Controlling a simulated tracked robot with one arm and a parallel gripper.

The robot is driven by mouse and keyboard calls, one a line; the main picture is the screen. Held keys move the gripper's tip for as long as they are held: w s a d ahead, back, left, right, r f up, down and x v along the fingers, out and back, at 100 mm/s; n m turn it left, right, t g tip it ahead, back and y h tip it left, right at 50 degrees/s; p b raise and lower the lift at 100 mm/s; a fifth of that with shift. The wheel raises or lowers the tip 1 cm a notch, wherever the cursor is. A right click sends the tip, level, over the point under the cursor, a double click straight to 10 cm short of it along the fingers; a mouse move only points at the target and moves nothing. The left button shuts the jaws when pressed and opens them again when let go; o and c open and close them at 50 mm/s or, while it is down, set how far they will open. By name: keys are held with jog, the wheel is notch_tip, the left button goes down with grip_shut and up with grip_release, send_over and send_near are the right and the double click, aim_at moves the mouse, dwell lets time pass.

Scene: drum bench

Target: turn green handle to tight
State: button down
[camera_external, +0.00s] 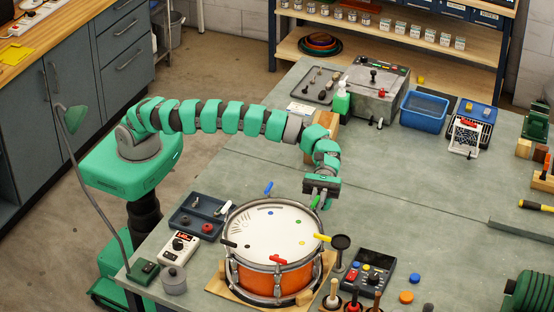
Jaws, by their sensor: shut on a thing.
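An orange drum (262,278) with a white head and metal rim stands on a wooden base. Coloured handles sit around its rim, and matching coloured dots mark the head. The green handle (315,202) is at the drum's far right edge, partly covered by my gripper. My gripper (319,198) points down there and is shut on the green handle. The blue handle (268,188), white handle (224,209), black handle (228,243), red handle (278,259) and yellow handle (321,238) are apart from my gripper. The turn of the green handle cannot be read.
A dark round pad on a stand (341,242) is right of the drum, near a black control box (367,272). A grey tray (197,214) and a white meter (179,247) are on the left. The bench behind and right of my gripper is mostly clear.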

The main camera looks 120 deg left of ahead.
jog(key=shift+w+a+r+p, duration=0.5)
jog(key=shift+w+a+p, duration=0.1)
jog(key=shift+p, duration=0.3)
jog(key=shift+m, duration=0.3)
jog(key=shift+f+g+p, duration=0.1)
jog(key=shift+g+p, duration=0.5)
jog(key=shift+p, duration=0.45)
jog(key=shift+s+d+m+g+p, duration=0.3)
jog(key=shift+s+m+g+p, duration=0.05)
jog(key=shift+m+g+p, duration=0.05)
jog(key=c, duration=1.6)
grip_release()
jog(key=shift+d, duration=0.1)
jog(key=shift+o, duration=0.2)
jog(key=shift+w+f, duration=0.1)
jog(key=shift+f, duration=0.05)
jog(key=shift+s+d, duration=0.1)
jog(key=shift+s, duration=0.2)
